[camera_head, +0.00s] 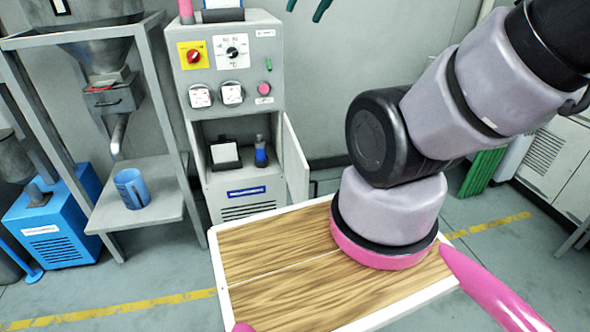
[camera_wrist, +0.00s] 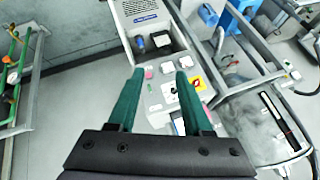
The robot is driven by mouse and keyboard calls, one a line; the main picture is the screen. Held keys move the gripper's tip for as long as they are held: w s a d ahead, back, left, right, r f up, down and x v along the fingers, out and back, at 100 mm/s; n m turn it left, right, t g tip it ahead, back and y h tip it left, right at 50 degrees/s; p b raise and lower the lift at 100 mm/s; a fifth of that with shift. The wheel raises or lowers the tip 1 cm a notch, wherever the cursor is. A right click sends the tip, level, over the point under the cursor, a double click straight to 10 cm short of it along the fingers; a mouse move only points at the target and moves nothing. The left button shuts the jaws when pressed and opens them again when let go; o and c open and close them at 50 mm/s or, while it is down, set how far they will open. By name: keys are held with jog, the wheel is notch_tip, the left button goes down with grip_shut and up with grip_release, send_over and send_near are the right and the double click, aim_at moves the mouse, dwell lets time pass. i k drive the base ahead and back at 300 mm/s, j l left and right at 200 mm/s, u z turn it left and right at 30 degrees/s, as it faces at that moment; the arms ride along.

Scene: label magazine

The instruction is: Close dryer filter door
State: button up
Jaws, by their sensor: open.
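The grey dryer cabinet (camera_head: 227,85) stands at the back, with its lower compartment open. A pale door panel (camera_head: 295,160) hangs swung out on the compartment's right side in the head view. I take it for the filter door. A blue bottle (camera_head: 260,152) and a dark box with a white face (camera_head: 224,154) sit in the compartment. My gripper (camera_head: 306,8) shows only as two green fingertips at the top edge of the head view. In the wrist view my gripper (camera_wrist: 160,74) is open and empty, its fingers pointing over the cabinet front. The door is unclear there.
A wooden-topped table with a white rim (camera_head: 222,285) fills the front, partly under my arm. A metal stand with a hopper (camera_head: 95,40), a blue cup (camera_head: 131,188) and a blue machine (camera_head: 55,225) stand left. Grey floor is clear right of the door.

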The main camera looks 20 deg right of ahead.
aim_at(296, 168)
jog(key=i+l+u, duration=0.2)
jog(key=l+u, duration=0.2)
jog(key=l, duration=0.7)
jog(key=i+l+u, duration=0.1)
jog(key=l+u, duration=0.25)
jog(key=l, duration=0.75)
jog(key=k, duration=0.5)
jog(key=k+u, duration=0.2)
jog(key=k+j, duration=0.05)
